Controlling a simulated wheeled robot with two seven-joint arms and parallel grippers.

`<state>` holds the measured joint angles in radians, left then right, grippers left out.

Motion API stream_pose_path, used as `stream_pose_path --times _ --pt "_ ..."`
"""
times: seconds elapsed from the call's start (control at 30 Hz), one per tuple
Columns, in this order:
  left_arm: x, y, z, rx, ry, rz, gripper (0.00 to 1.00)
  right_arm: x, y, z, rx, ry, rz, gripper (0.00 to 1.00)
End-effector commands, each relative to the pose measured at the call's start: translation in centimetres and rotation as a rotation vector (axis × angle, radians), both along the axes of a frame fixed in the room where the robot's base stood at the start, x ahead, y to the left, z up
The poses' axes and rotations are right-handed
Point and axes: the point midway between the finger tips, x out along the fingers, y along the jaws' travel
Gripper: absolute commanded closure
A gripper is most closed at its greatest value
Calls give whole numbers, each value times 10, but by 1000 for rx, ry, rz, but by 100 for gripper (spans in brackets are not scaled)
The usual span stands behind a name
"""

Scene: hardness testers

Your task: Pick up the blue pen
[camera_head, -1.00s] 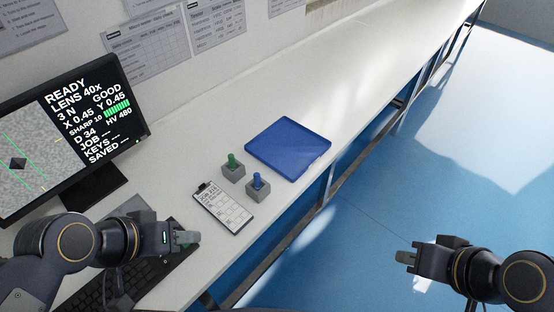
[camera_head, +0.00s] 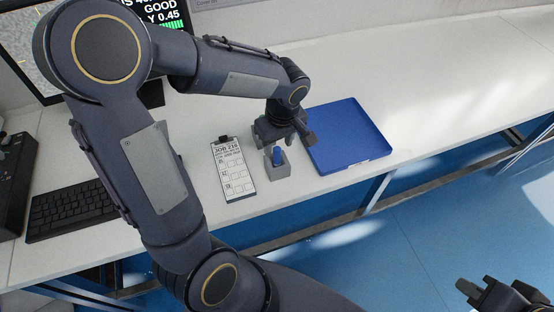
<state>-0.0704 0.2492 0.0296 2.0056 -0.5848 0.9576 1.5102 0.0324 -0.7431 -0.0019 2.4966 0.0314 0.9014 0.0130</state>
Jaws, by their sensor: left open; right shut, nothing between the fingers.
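The blue pen (camera_head: 277,155) stands upright in a small grey holder (camera_head: 280,172) on the white bench. My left gripper (camera_head: 284,141) is open, just behind and above the blue pen in the picture, with its fingers spread to either side. I cannot tell whether it touches the pen. The green pen and its holder are hidden behind my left gripper. My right gripper (camera_head: 474,292) is shut and empty at the lower right, over the blue floor, away from the bench.
A blue tray (camera_head: 350,160) lies right of the holder, close to my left gripper. A clipboard (camera_head: 234,172) with a job sheet lies left of it. A keyboard (camera_head: 75,208) and monitor (camera_head: 165,12) are further left. The bench (camera_head: 430,70) is clear toward the upper right.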

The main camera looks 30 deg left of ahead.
Motion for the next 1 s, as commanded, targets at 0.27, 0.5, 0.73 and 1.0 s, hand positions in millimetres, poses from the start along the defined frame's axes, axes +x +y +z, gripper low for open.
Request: stream_pose_path --times 0.27,0.5,0.73,1.0 --pt "6 8 -35 -2 7 1 55 0 0 6 0 0 0 100" --pt "8 11 -59 -2 2 -1 55 0 0 6 0 0 0 100" --pt "9 11 -59 -2 0 -1 58 0 0 6 0 0 0 100" --pt "9 11 -59 -2 0 -1 93 0 0 6 0 0 0 100"
